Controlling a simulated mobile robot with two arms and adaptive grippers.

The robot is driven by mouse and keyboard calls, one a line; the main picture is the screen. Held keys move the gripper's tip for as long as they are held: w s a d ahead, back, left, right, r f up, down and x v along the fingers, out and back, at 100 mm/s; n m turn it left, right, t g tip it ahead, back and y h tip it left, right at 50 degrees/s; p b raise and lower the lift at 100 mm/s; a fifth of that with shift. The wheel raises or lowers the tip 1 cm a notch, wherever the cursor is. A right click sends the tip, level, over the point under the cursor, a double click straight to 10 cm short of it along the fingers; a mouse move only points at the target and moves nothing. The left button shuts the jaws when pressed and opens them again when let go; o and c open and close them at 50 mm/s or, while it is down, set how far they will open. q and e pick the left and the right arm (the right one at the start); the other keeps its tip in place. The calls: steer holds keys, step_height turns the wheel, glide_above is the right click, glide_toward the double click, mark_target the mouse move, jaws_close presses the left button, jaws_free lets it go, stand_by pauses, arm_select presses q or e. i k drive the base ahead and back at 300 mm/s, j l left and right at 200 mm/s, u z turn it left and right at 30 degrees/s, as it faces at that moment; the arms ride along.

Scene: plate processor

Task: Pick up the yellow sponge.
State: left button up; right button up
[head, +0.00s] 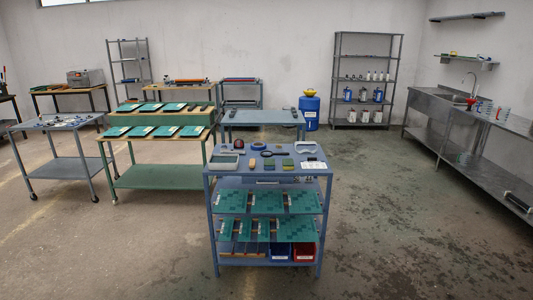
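No clearly yellow sponge can be made out. Small blocks lie on the top of the blue cart (213,178) in front of me: a yellowish-green block (288,163), a dark green block (269,164) and a tan-orange piece (252,164). The yellowish one may be the sponge, but it is too small to tell. Neither of my grippers is in view.
The cart top also holds a magnifying glass (274,153), blue tape (259,146), goggles (305,147) and a grey tray (223,163). A blue table (262,117) stands behind, a steel sink counter (440,103) right. Floor around the cart is clear.

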mark_target(288, 164)
steer(key=i, duration=1.85)
